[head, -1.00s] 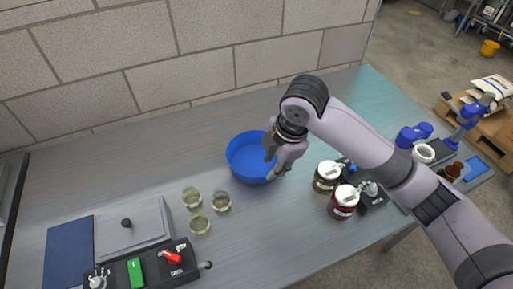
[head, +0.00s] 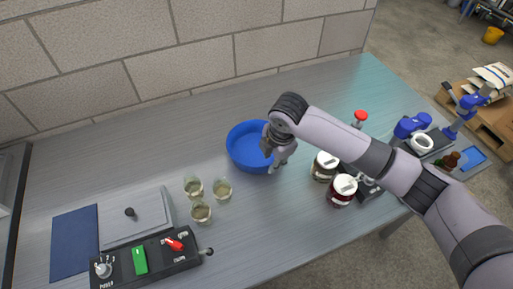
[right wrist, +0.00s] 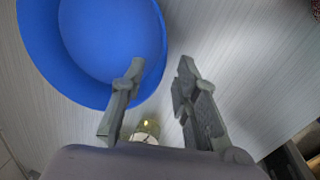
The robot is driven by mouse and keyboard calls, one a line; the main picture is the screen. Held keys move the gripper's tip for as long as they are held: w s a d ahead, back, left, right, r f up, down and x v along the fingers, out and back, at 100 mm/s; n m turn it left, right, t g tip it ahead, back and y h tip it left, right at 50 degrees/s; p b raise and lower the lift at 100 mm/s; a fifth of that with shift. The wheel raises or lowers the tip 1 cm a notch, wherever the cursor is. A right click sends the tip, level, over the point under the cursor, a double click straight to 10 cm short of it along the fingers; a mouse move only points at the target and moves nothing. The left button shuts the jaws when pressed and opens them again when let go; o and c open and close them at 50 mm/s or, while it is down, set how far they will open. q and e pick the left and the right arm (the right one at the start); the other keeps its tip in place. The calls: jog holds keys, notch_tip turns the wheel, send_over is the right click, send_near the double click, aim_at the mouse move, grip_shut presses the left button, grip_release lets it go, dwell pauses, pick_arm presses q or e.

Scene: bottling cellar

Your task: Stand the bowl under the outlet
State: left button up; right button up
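The blue bowl (head: 241,151) stands upright on the metal bench near the wall. It looks empty. My right gripper (head: 275,160) is at the bowl's right side, fingers pointing down. In the right wrist view the gripper (right wrist: 160,64) is open, with one finger over the bowl (right wrist: 85,80) and the other outside its rim; the rim lies between them, and I cannot tell whether they touch it. My left gripper is out of view. I cannot make out an outlet; a dark device (head: 369,188) with a red knob (head: 361,115) is partly hidden by my right arm.
Two lidded jars (head: 342,192) stand right of the bowl, near my forearm. Several small glasses (head: 222,189) stand left of it. A control box (head: 146,260) and a blue mat (head: 75,243) are at the lower left. The bench between wall and bowl is clear.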

jog(key=f, duration=0.1)
jog(key=f+p, duration=0.1)
jog(key=f, duration=0.1)
jog(key=a+f, duration=0.1)
jog(key=f, duration=0.1)
jog(key=shift+w+f, duration=0.1)
jog(key=shift+w, duration=0.3)
jog(key=shift+d, duration=0.1)
grip_shut()
